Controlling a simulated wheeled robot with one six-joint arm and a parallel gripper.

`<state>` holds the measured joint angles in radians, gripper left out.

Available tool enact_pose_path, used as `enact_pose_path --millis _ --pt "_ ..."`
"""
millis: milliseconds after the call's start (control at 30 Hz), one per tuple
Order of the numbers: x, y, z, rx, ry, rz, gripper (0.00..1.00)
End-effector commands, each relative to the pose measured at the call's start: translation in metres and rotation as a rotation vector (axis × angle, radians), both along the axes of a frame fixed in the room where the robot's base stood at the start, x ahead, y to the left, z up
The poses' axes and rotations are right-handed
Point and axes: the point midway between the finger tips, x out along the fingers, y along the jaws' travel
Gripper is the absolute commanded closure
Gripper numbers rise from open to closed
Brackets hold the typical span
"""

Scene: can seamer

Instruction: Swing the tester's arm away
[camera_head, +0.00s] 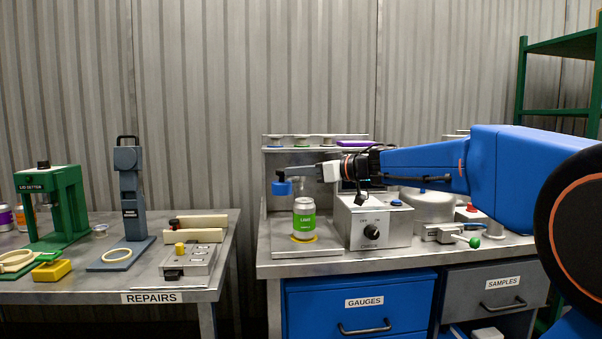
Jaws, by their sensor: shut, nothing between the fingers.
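The tester is a grey box (382,228) with a black dial, standing on the bench. A blue pad (281,188) under a short dark piece hangs up and to the left of the can; it looks like the end of the tester's arm. The rest of that arm is hard to make out behind my gripper. A green-and-white can (304,219) stands upright on a yellow ring (303,238) left of the box. My gripper (292,172) reaches in from the right above the can, shut and empty, its tips close to the pad's dark top. I cannot tell whether they touch.
A shelf (315,151) runs behind the can. A metal pot (430,205) and a green-knobbed lever (474,242) are right of the box. The repairs table (226,238) stands left across a gap, with a green press (68,203) and a grey-blue stand (131,195).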

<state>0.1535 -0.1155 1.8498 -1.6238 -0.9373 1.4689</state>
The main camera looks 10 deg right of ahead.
Motion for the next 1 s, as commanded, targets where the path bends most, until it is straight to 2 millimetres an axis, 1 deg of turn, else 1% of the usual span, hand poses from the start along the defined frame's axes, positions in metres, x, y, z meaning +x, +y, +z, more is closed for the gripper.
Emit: enact_pose_path --millis 33,433,767,1000 --pt "0.000 0.007 0.001 0.000 -0.001 -0.020 1.00" --pt "0.016 0.043 0.000 0.000 0.000 -0.270 1.00" --pt "0.031 0.060 0.000 0.001 0.002 -0.426 1.00" --pt "0.042 0.070 0.000 0.000 0.002 -0.431 1.00"
